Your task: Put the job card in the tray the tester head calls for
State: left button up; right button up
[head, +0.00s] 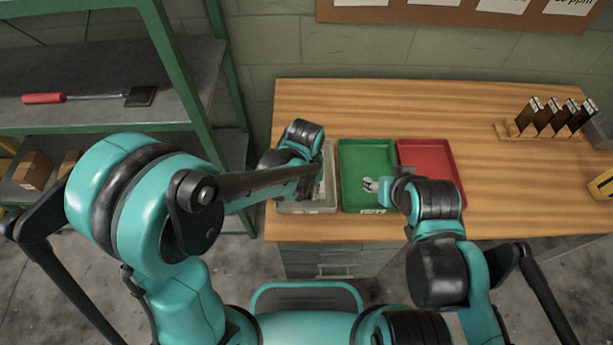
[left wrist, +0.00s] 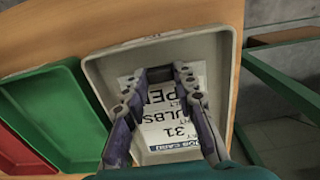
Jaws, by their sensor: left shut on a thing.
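The white printed job card (left wrist: 163,138) shows between and under my left gripper's fingers (left wrist: 160,78) in the left wrist view, with "31" and other black text and a blue band. My left gripper (head: 318,172) is shut on it, inside or just above the grey tray (head: 305,207); I cannot tell whether the card touches the tray floor. The green tray (head: 355,155) is in the middle and the red tray (head: 425,153) on the right. My right gripper (head: 375,187) is over the green tray, partly hidden by its arm. I see no tester head display.
The trays stand along the front edge of the wooden bench (head: 500,215). A wooden rack (head: 545,130) with several dark upright pieces is at the right, and a yellow object (head: 601,186) at the right edge. A green-framed shelf (head: 95,100) stands left of the bench.

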pick_arm(q)
jog(key=shift+r+p, duration=2.4)
jog(key=shift+r, duration=0.85)
jog(key=shift+w+a, duration=0.1)
